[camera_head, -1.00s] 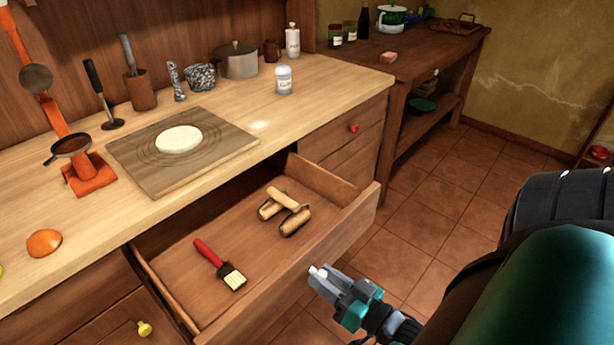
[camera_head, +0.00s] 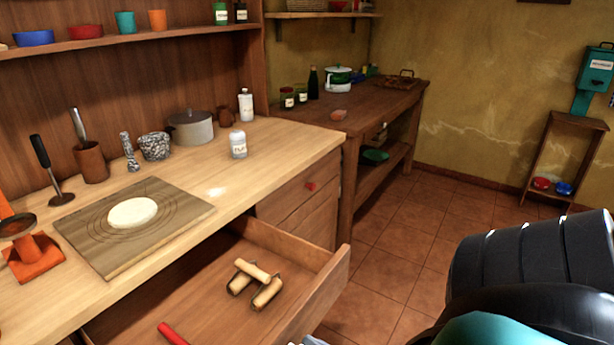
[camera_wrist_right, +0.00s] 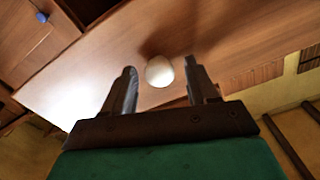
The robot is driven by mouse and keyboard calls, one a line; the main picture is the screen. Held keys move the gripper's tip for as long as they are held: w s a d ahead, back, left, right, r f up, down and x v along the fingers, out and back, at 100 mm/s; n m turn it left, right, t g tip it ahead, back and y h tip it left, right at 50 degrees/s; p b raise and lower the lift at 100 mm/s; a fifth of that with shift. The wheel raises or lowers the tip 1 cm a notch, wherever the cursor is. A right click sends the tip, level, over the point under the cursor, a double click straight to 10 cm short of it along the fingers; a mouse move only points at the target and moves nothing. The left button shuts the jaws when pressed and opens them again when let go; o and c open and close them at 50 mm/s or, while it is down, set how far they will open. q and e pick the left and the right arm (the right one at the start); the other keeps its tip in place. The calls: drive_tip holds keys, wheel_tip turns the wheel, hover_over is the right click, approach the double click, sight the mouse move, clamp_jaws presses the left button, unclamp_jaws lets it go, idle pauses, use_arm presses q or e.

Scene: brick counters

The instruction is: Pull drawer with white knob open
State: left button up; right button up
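The open drawer (camera_head: 205,295) stands out from under the wooden counter, with a wooden rolling-pin-like tool and a red-handled brush inside. Its front face (camera_wrist_right: 80,85) fills much of the right wrist view. A round white knob (camera_wrist_right: 159,72) sits on that face. My right gripper (camera_wrist_right: 160,68) is open, its two fingers on either side of the knob with gaps showing. Whether the knob is as deep as the fingertips is unclear. In the head view only a sliver of this gripper shows at the bottom edge, and the knob is hidden. My left gripper is not in view.
A drawer with a red knob (camera_head: 310,186) is shut to the right. A blue knob (camera_wrist_right: 42,17) shows in the right wrist view. The counter holds a board with dough (camera_head: 132,213), a pot (camera_head: 190,128) and jars. The tiled floor (camera_head: 395,270) at right is clear.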

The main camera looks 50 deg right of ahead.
drive_tip(key=shift+s, duration=0.1)
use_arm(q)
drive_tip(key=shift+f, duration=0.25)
use_arm(e)
drive_tip(key=s+d, duration=0.1)
drive_tip(key=s, duration=1.1)
drive_tip(key=shift+s, duration=0.3)
